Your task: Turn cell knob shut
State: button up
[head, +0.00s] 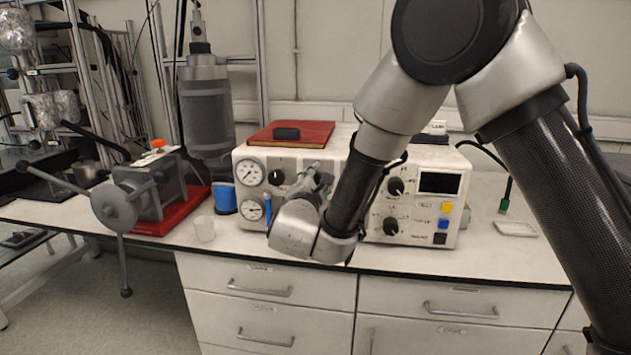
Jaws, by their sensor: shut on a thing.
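A white control box (345,150) stands on the bench with gauges and dark knobs on its front. My gripper (312,178) is at the left-middle of this front panel, its fingers turned toward the panel. It is shut on a knob there, taken as the cell knob, which my gripper and wrist hide. The knob's angle and its label cannot be seen.
Two round gauges (250,173) and a dark knob (277,177) are left of my gripper. Two more knobs (395,186) and a dark display (439,183) are to the right. A clear beaker (204,229) and blue container (224,198) stand left of the box.

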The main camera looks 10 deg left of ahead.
jog(key=m, duration=0.4)
jog(key=shift+f+m, duration=0.1)
jog(key=shift+m, duration=0.3)
dwell(0.4)
jog(key=o, duration=1)
jog(key=s, duration=1.2)
jog(key=shift+a, duration=0.2)
